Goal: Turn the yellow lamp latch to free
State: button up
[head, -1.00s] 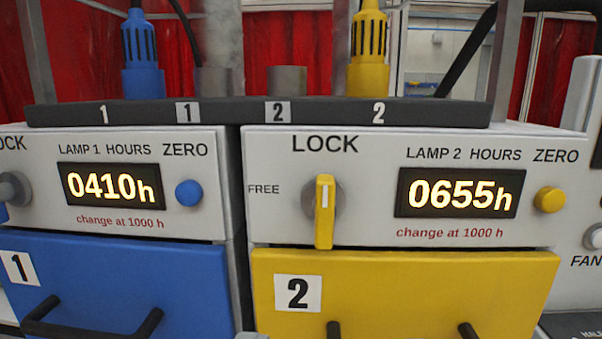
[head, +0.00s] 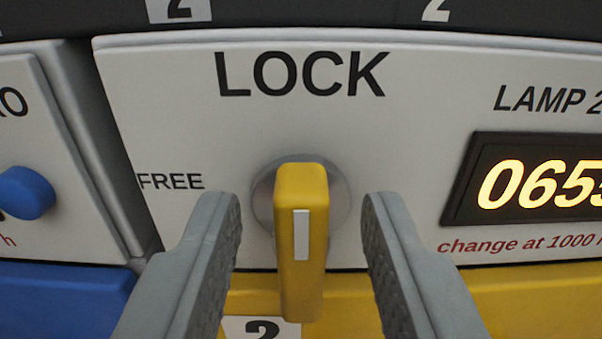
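The yellow lamp latch (head: 302,275) is an upright bar handle on a round grey disc (head: 264,205) in the middle of the head view. Its white mark lies along the bar, in line with the word LOCK above it. The word FREE is to the left of the disc. My gripper (head: 302,205) is open, with one grey finger on each side of the latch. A gap shows between the latch and each finger, so neither finger seems to touch it.
A lit lamp 2 hours display (head: 540,182) is to the right on the same white panel (head: 420,100). A blue zero button (head: 22,193) is on the neighbouring panel at left. A yellow drawer front (head: 535,300) lies below, and a dark ledge (head: 310,12) runs above.

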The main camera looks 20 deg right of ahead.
jog(key=shift+w+d, duration=0.15)
jog(key=shift+w, duration=0.2)
grip_shut()
